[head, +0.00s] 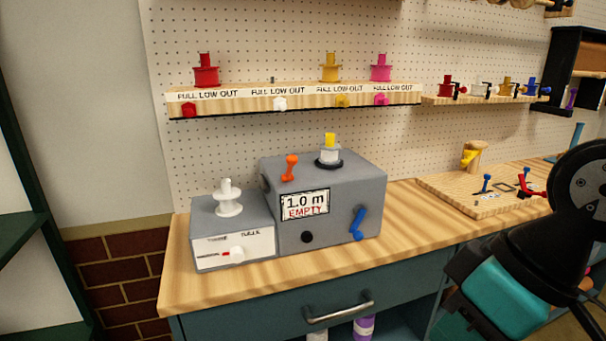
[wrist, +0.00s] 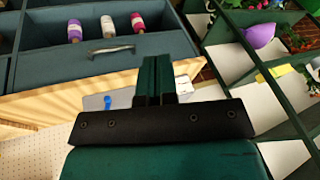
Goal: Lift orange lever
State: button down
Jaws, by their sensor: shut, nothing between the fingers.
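The orange lever (head: 290,167) stands on the top left of a grey machine (head: 345,195) on the wooden counter. The machine's display reads "1.0 m EMPTY". A blue crank (head: 357,224) is on its front right, and a blue part also shows in the wrist view (wrist: 107,102). My gripper (wrist: 157,77) is shut and empty in the wrist view. The orange lever is not visible there. In the head view my dark arm is at the lower right, well apart from the lever, and the fingertips do not show clearly.
A smaller box (head: 232,231) with a white spool stands left of the machine. A shelf (head: 300,95) with coloured spools hangs above. A wooden board (head: 485,190) with small tools lies to the right. A drawer handle (head: 338,307) sticks out below the counter (head: 200,290).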

jog(key=w+a+f+n+t+y+b, duration=0.1)
jog(key=w+a+n+t+y+b, duration=0.2)
jog(key=w+n+t, duration=0.6)
jog(key=w+a+f+n+t+y+b, duration=0.1)
jog(key=w+a+n+t+y+b, duration=0.3)
jog(key=w, duration=0.7)
jog(key=a+n+t+b, duration=0.2)
jog(key=n+t+b, duration=0.1)
jog(key=n+t, duration=0.1)
jog(key=shift+w+a+n+t+b, duration=0.3)
jog(key=shift+n+t+b, duration=0.1)
jog(key=shift+t, duration=0.3)
